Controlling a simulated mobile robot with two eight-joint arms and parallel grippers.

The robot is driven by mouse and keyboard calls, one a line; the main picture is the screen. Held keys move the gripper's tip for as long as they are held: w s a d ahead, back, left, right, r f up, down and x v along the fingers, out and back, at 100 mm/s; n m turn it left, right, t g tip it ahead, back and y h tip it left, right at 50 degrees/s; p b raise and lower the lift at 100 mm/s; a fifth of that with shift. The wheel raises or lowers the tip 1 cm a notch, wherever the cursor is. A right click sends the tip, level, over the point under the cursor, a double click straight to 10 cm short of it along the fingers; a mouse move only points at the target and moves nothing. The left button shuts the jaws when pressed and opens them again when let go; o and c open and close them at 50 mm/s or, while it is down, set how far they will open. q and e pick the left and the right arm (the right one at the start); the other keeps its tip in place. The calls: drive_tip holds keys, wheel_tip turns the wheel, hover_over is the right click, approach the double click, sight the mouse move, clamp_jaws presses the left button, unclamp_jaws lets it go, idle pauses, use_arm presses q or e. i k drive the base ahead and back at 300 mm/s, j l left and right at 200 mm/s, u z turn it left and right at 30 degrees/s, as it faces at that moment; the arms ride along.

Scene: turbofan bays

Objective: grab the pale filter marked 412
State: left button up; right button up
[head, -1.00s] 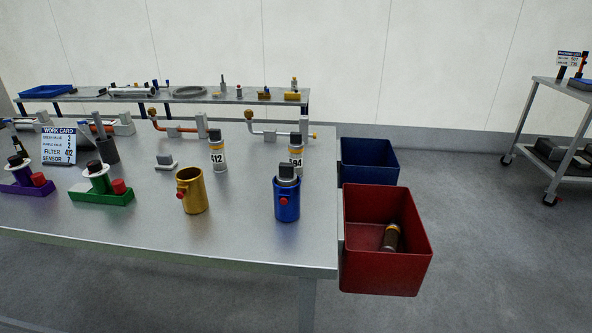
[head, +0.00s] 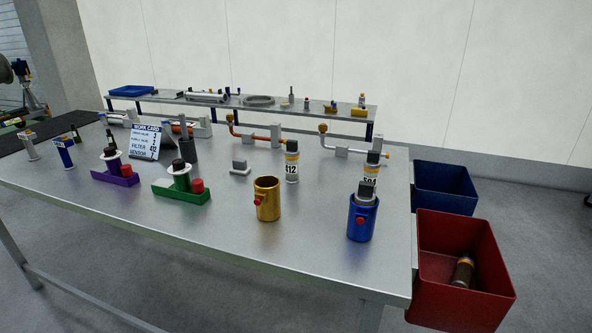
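The pale filter marked 412 (head: 292,166) stands upright on the metal table (head: 150,222), with an orange band and a dark top. It stands behind and to the right of an open, empty-looking gold housing (head: 267,199). A second pale filter (head: 371,180), its marking partly hidden, stands to the right behind a blue housing (head: 361,220), which has a grey and dark piece in its top. The work card (head: 146,141) has a filter line that seems to read 412. Neither of my grippers is in view.
Green (head: 181,189) and purple (head: 115,172) valve units stand to the left. A small grey block (head: 240,167) lies left of the filter. Pipe fittings stand behind. A red bin (head: 460,262) holding a brown cylinder and a blue bin (head: 445,187) hang at the right edge.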

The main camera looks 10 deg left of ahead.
sight(291, 154)
drive_tip(key=j+z, duration=0.45)
drive_tip(key=j, duration=0.95)
drive_tip(key=k, duration=0.05)
